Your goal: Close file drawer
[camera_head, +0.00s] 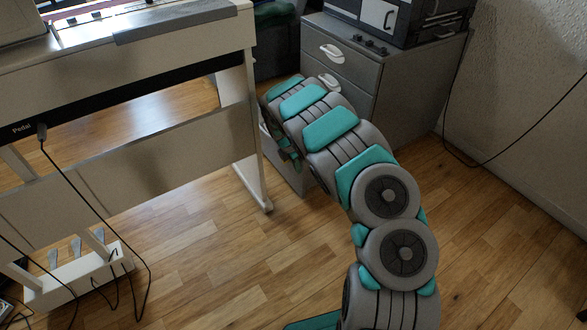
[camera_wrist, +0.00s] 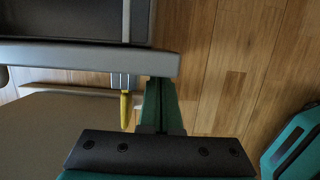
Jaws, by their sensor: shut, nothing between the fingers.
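The grey file cabinet (camera_head: 405,95) stands at the back right in the head view. Its two upper drawers look shut. A low drawer (camera_head: 292,178) is pulled out, mostly hidden behind my arm. In the wrist view the edge of its grey front panel (camera_wrist: 90,56) runs across the upper left, with the dark drawer inside (camera_wrist: 60,18) beyond it. My gripper (camera_wrist: 155,85) is shut and empty, its teal fingers pointing at the right end of that panel. The tips are at or very near the panel; I cannot tell whether they touch.
A white digital piano (camera_head: 180,45) on its stand is at the left, its right leg (camera_head: 250,165) close to my arm. A dark device (camera_head: 400,18) sits on the cabinet. A small yellow object (camera_wrist: 124,108) is beside my fingers. Wooden floor (camera_head: 215,270) is clear in front.

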